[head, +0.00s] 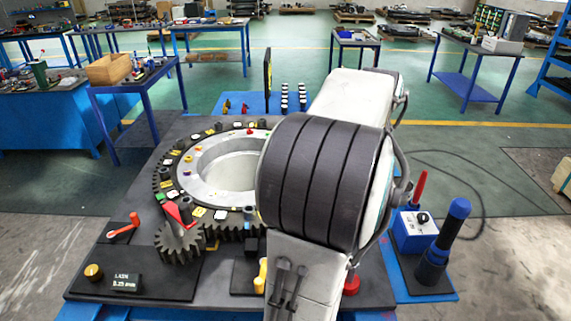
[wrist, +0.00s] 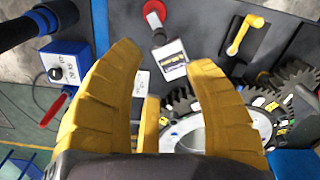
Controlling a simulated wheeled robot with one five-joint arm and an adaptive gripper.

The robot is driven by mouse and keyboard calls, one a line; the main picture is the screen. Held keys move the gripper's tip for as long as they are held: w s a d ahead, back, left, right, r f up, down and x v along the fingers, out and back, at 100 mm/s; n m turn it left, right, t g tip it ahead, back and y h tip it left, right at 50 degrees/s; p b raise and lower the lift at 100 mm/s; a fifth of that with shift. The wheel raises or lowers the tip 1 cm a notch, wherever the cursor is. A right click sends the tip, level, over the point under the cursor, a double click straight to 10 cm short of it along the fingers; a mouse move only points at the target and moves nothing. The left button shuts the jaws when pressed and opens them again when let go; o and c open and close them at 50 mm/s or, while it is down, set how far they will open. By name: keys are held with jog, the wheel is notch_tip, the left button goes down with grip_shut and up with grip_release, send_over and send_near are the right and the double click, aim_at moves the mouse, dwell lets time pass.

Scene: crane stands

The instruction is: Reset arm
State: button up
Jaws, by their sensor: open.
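In the head view my arm crosses the middle right and covers the right part of the ring; my gripper is not visible there.
A small gear (head: 180,248) meshes at the ring's front left. A blue switch box (head: 414,230) and a blue-capped post (head: 446,240) stand at the right. Blue tables stand behind.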

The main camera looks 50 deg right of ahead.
dwell(0.4)
jog(key=f+m, duration=0.1)
jog(key=m, duration=0.1)
jog(key=f+m, duration=0.2)
jog(key=f+m+h, duration=0.1)
jog(key=m, duration=0.2)
jog(key=shift+w+d+f, duration=0.1)
jog(key=shift+d+f, duration=0.2)
jog(key=shift+f, duration=0.05)
jog(key=w+a+n+t, duration=0.1)
jog(key=w+a+n, duration=0.2)
jog(key=a, duration=0.7)
jog(key=w+a+n+t, duration=0.1)
jog(key=w+a+n, duration=0.3)
jog(key=a, duration=0.7)
jog(key=w+a+n+t+y, duration=0.1)
jog(key=w+a+n, duration=0.2)
jog(key=a+n, duration=0.3)
jog(key=a, duration=0.4)
jog(key=shift+w+a+f+t, duration=0.3)
jog(key=shift+w+f+t, duration=0.05)
jog(key=shift+f+t, duration=0.05)
